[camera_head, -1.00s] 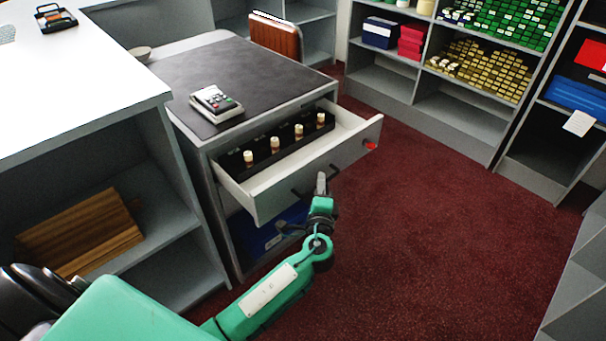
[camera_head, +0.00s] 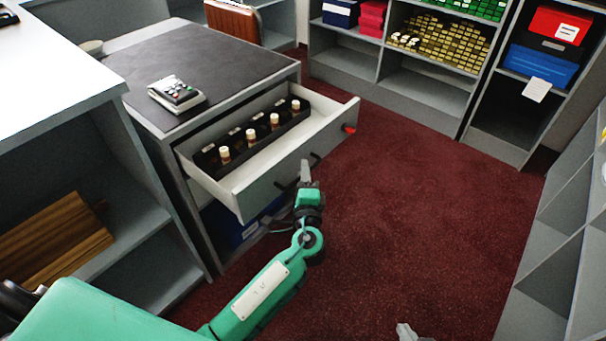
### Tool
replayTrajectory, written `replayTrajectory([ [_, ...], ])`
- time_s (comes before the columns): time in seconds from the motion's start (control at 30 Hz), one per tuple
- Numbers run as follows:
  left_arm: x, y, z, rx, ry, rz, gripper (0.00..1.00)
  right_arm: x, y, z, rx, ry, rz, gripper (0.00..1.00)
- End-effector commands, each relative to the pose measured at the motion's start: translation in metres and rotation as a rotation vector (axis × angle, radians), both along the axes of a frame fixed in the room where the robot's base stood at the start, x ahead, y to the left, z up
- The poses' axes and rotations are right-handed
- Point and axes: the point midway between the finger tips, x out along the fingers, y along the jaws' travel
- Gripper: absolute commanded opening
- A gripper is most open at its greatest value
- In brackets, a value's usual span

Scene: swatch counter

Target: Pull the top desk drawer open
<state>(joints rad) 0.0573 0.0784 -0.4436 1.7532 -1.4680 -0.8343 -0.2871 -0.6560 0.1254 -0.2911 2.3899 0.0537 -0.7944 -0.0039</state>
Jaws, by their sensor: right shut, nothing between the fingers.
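The top desk drawer (camera_head: 256,190) stands pulled out from the grey desk (camera_head: 200,62), its pale inside showing. Its dark bar handle (camera_head: 315,158) is on the front, the middle covered by my gripper. My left gripper (camera_head: 306,172) is at the handle, and its fingers appear shut on it. Inside the drawer, a black rack (camera_head: 207,158) holds several small bottles with pale caps (camera_head: 274,120). A red piece (camera_head: 349,129) sits on the drawer front's right end. Only the grey tip of my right gripper (camera_head: 407,332) shows at the bottom edge, shut and away from the drawer.
A card terminal (camera_head: 176,94) lies on the dark desktop. A blue box (camera_head: 240,228) is below the drawer. A white-topped counter (camera_head: 45,75) is at left, shelves (camera_head: 400,90) at back and right. The red carpet (camera_head: 420,200) is clear.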

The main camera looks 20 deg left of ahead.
Motion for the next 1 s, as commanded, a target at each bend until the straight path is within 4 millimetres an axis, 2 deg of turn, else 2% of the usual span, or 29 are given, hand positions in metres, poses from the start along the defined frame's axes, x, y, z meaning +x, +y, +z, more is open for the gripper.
replayTrajectory([
  [0.23,-0.001,0.000,0.000,0.000,0.000,0.000,0.31,0.000,0.000,0.000,0.000,0.000,0.000,0.00],
  [0.37,-0.011,-0.004,-0.002,0.000,0.001,-0.001,0.31,0.000,0.000,0.000,0.000,-0.001,0.000,0.00],
  [0.8,-0.097,-0.039,-0.015,-0.001,0.003,-0.001,0.31,0.002,0.006,0.002,0.020,-0.032,0.004,0.00],
  [1.0,-0.121,-0.049,-0.018,0.000,0.001,0.000,0.31,0.002,0.009,0.002,0.029,-0.045,0.005,0.00],
])
